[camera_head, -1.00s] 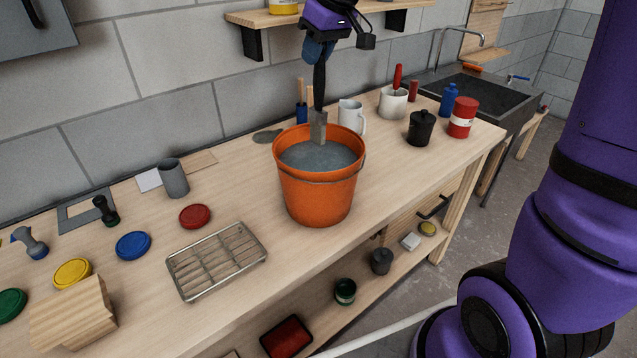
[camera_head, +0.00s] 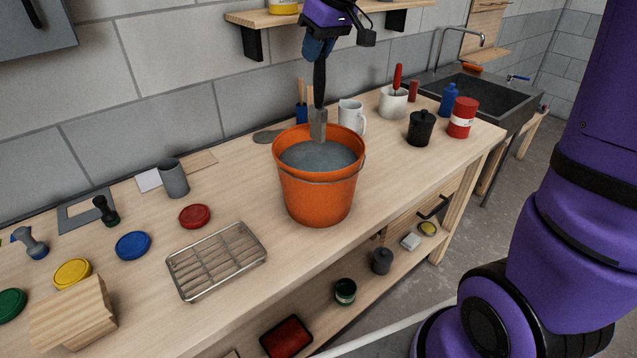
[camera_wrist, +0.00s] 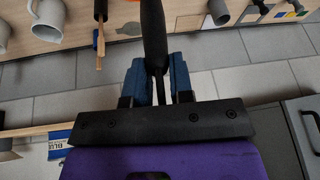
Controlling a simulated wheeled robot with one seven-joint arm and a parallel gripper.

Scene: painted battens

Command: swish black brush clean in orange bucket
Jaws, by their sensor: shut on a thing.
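The orange bucket (camera_head: 318,200) stands on the workbench with grey liquid inside, near its rim. The black brush (camera_head: 319,85) hangs upright, handle up, over the back part of the bucket. Its metal band shows above the liquid at the far rim; its bristle end is hard to make out. My gripper (camera_head: 319,50) is shut on the handle above the bucket. In the wrist view the blue fingers (camera_wrist: 158,85) close around the black handle (camera_wrist: 152,30). Only a bit of orange bucket shows at the top edge there.
Behind the bucket stand a white mug (camera_head: 350,116) and a blue-handled brush (camera_head: 301,110). A wire rack (camera_head: 216,262) lies in front left. A white pot (camera_head: 393,103), black pot (camera_head: 421,128) and red can (camera_head: 462,118) stand right. A wall shelf (camera_head: 285,18) is close behind my gripper.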

